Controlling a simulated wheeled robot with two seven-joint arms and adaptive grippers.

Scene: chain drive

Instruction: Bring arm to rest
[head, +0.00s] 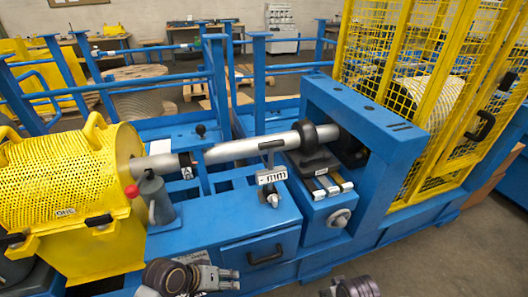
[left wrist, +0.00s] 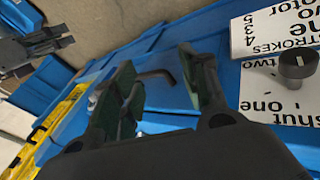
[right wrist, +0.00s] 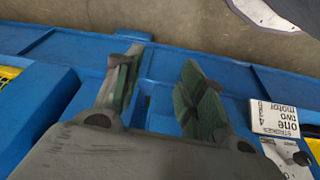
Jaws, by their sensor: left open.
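My left gripper (head: 230,279) is low in the head view, in front of the blue machine frame. In the left wrist view its two green-lined fingers (left wrist: 160,85) stand apart with nothing between them. My right gripper's fingers (right wrist: 160,82) are apart and empty over blue metal in the right wrist view. In the head view, part of my right arm (head: 350,288) shows at the bottom edge; its fingertips are not clear there.
The blue machine carries a grey shaft (head: 250,147), a yellow perforated guard (head: 60,180) and a grey can with a red knob (head: 157,198). A drawer handle (head: 265,255) sticks out in front. A yellow cage (head: 420,100) stands right. Bare floor (head: 450,260) lies front right.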

